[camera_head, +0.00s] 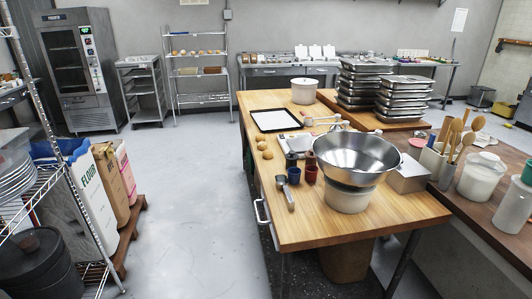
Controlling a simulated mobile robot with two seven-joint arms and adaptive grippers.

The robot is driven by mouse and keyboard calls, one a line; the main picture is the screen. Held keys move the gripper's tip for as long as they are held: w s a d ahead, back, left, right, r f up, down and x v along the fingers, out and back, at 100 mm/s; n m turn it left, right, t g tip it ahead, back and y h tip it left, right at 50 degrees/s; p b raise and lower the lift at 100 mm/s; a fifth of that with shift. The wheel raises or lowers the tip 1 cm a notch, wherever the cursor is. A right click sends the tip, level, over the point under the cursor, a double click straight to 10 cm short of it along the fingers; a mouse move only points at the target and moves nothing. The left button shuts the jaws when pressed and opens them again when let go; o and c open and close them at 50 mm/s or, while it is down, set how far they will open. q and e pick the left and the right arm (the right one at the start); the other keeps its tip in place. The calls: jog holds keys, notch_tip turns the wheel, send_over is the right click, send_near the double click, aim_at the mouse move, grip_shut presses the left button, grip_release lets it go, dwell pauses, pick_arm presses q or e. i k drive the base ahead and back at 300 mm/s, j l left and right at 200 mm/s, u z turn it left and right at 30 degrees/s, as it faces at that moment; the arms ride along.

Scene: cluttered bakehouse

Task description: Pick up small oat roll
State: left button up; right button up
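Two small brown rolls lie on the wooden table near its left edge, just in front of a dark-rimmed tray (275,120). The farther roll is here (261,146) and the nearer roll is here (267,154). They are too small in the view to tell which one is an oat roll. More roll-like pieces (190,52) sit on a shelf of the far wire rack. Neither of my grippers is in view.
The wooden table (400,213) holds a large steel bowl (355,152), small dark cups (294,175), a metal scoop (288,198) and a white pot (304,91). Stacked trays (402,100) stand behind. Flour sacks (92,195) stand at left. The floor (195,200) between is clear.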

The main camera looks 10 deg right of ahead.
aim_at(262, 145)
jog(key=i+z, duration=0.1)
jog(key=z, duration=0.35)
jog(key=i+j+z, duration=0.1)
jog(key=z, duration=0.4)
jog(key=j+z, duration=0.2)
jog(key=z, duration=0.25)
jog(key=i+j+z, duration=0.2)
jog(key=j, duration=0.15)
jog(key=j+z, duration=0.4)
jog(key=j, duration=0.3)
jog(key=j+z, duration=0.1)
jog(key=j, duration=0.45)
jog(key=i+j+z, duration=0.15)
jog(key=j, duration=0.4)
